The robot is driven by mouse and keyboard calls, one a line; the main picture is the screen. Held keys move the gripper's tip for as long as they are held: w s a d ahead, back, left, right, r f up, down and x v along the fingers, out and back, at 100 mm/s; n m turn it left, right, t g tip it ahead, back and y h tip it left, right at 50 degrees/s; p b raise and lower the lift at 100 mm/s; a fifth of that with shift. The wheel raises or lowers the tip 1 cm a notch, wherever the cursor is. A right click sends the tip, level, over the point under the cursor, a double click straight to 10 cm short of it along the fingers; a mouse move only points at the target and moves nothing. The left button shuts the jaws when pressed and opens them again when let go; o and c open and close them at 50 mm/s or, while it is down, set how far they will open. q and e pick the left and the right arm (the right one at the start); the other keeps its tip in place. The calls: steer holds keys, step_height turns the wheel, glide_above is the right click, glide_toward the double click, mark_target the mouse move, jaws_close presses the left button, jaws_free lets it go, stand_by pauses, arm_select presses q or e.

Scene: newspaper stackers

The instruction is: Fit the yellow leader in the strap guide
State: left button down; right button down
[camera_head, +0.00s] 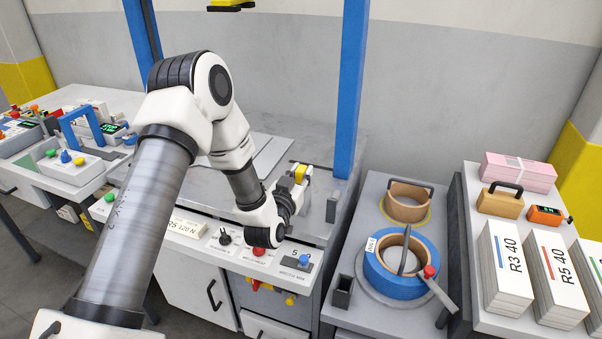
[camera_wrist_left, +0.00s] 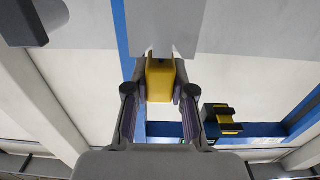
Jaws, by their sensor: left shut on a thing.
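My left gripper (camera_head: 290,187) is over the right end of the grey machine table, beside the right blue post. It is shut on the yellow leader (camera_head: 300,174), a small yellow block. In the left wrist view the yellow leader (camera_wrist_left: 160,80) sits between the two fingers (camera_wrist_left: 159,112), and its far end meets a pale grey part (camera_wrist_left: 165,28). I cannot tell whether they touch. I cannot make out the strap guide for certain. A black and yellow fitting (camera_head: 230,5) shows at the top edge, and a similar one shows in the wrist view (camera_wrist_left: 222,118). My right gripper is out of view.
Blue posts (camera_head: 350,90) stand close to the gripper. A small grey block (camera_head: 332,207) is just right of it. A control panel (camera_head: 190,228) runs along the front. A blue strap roll (camera_head: 425,275) and paper stacks (camera_head: 505,265) are at the right.

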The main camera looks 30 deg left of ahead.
arm_select(q)
steer(key=shift+f+b, duration=0.6)
steer(key=shift+f, duration=0.2)
steer(key=c, duration=0.9)
jaws_free()
steer(key=v, duration=1.2)
step_height(320, 180, up, 7)
steer(key=p, duration=0.6)
